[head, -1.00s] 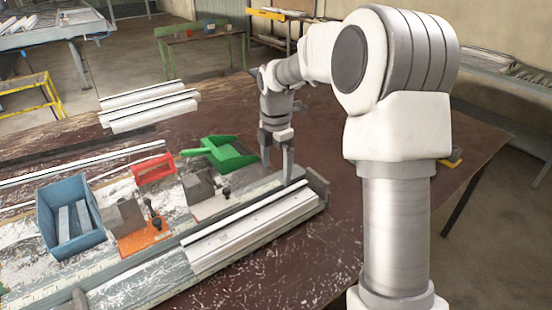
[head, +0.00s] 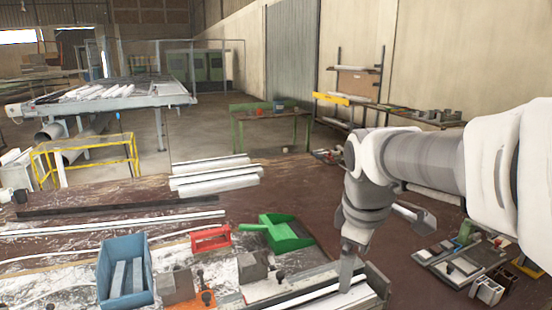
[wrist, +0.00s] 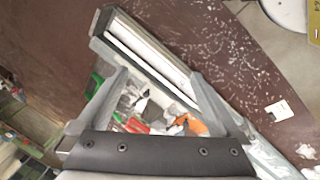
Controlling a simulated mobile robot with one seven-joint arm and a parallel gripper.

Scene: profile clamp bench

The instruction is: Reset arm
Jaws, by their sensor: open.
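My arm comes in from the right of the head view. My gripper (wrist: 158,74) shows in the wrist view with its two fingers wide apart and nothing between them. In the head view one finger points down at the right end of the clamp bench, over or just in front of a white profile (head: 318,294); I cannot tell if it touches. In the wrist view the bench's end and the light profile (wrist: 150,50) run slantwise beyond the fingers.
White profiles (head: 215,176) are stacked behind. The brown tabletop (head: 300,180) behind the dustpan is bare.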

